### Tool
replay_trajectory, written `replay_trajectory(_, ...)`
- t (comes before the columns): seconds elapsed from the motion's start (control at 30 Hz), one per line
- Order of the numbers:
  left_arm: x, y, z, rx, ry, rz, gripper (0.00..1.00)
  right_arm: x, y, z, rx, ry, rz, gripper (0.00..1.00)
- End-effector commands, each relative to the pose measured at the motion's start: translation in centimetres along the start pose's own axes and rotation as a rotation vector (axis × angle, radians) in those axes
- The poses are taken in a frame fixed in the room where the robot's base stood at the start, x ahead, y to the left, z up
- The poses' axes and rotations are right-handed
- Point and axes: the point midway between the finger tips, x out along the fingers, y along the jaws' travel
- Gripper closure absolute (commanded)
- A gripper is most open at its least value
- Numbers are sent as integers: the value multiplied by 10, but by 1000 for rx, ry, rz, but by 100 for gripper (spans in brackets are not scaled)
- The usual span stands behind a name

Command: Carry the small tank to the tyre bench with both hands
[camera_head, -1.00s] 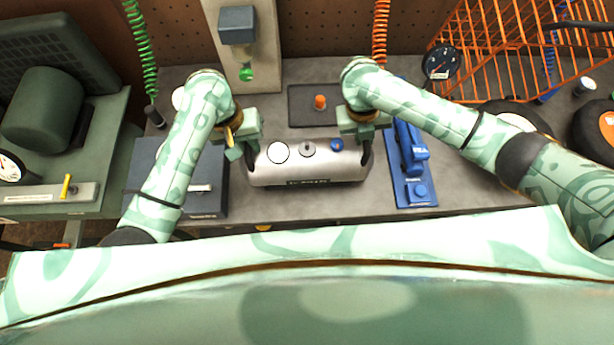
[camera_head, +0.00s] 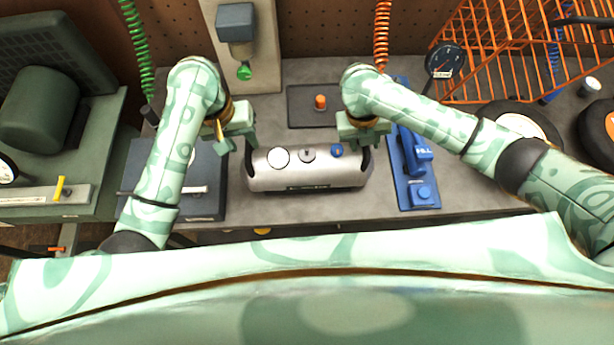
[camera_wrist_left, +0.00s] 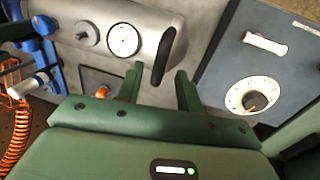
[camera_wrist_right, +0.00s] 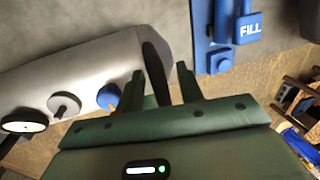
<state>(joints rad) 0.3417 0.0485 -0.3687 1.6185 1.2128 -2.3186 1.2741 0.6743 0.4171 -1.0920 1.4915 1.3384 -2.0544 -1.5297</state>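The small tank (camera_head: 305,172) is a silver cylinder lying on the grey bench (camera_head: 300,212), with a white gauge, a grey knob and a blue cap on top. It has a dark handle at each end. My left gripper (camera_head: 237,143) is open at the tank's left end; in the left wrist view the left handle (camera_wrist_left: 164,52) shows ahead between the parted fingers, apart from them. My right gripper (camera_head: 362,146) is open at the right end. In the right wrist view the right handle (camera_wrist_right: 154,65) stands between its parted fingers, with visible gaps.
A blue fill device (camera_head: 413,160) stands close right of the tank, and a dark blue-grey box (camera_head: 205,205) close left. A dark mat (camera_head: 300,108) with an orange knob lies behind. Tyres (camera_head: 510,115) and an orange rack (camera_head: 500,45) are at the right.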

Motion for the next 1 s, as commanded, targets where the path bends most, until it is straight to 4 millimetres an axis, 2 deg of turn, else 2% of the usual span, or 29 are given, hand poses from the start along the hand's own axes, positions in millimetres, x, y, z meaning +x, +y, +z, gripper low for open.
replay_trajectory(0.03, -14, 1, -1, 3, 6, 2, 63, 0, 0, 0, 0, 0, 0, 63)
replay_trajectory(0.2, -50, 0, -1, 4, 8, -1, 63, 0, 0, 0, 0, 0, 0, 63)
replay_trajectory(0.4, -72, -2, -2, 1, 7, -4, 63, 0, 0, 0, 0, 0, 0, 63)
replay_trajectory(0.57, -77, -1, 0, 1, 4, -3, 63, -8, 0, 1, -1, -2, 1, 63)
replay_trajectory(0.67, -77, -1, 0, 1, 3, -3, 63, -25, 0, 2, -1, -4, 2, 63)
replay_trajectory(0.9, -77, -1, 0, 1, 2, -2, 63, -82, 0, 2, -2, -7, 1, 63)
replay_trajectory(1.0, -76, -1, 0, 1, 2, -2, 63, -100, 0, 2, -2, -5, 1, 63)
